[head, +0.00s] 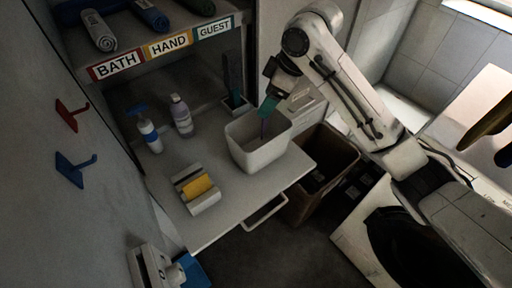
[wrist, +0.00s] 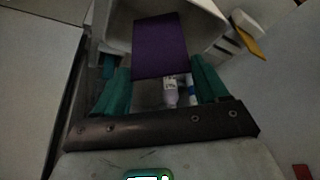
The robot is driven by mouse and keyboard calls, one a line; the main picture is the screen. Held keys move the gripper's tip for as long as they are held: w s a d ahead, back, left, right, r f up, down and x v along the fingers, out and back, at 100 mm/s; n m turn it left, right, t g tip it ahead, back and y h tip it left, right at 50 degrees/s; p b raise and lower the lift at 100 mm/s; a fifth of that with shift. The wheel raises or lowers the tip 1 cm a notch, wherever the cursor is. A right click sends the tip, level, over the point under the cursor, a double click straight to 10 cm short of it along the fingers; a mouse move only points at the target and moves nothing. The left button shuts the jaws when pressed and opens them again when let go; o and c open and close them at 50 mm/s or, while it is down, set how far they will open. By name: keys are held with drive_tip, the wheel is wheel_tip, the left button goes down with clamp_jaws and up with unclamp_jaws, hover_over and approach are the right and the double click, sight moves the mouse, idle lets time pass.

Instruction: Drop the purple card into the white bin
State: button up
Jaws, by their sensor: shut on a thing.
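The purple card (wrist: 160,45) is held upright-looking between the teal fingers of my gripper (wrist: 162,72) in the wrist view. In the head view my gripper (head: 267,106) points down over the white bin (head: 257,158), and a thin strip of the purple card (head: 264,129) shows below the fingers, at the bin's opening. The bin also shows behind the card in the wrist view (wrist: 117,24). The gripper is shut on the card. How deep the card reaches into the bin, I cannot tell.
The bin stands on a pale shelf board (head: 225,205). To its left are a yellow-and-white block (head: 198,188), a lilac bottle (head: 181,116) and a blue-capped bottle (head: 148,131). A brown box (head: 325,160) stands close on its right. A labelled shelf (head: 165,45) hangs above left.

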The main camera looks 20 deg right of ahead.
drive_tip(key=shift+f+b, duration=0.5)
drive_tip(key=shift+f, duration=0.35)
drive_tip(key=o, duration=1.3)
drive_tip(key=b+v, duration=0.1)
drive_tip(key=v, duration=0.9)
drive_tip(key=shift+s+d+r, duration=0.1)
drive_tip(key=shift+r, duration=0.25)
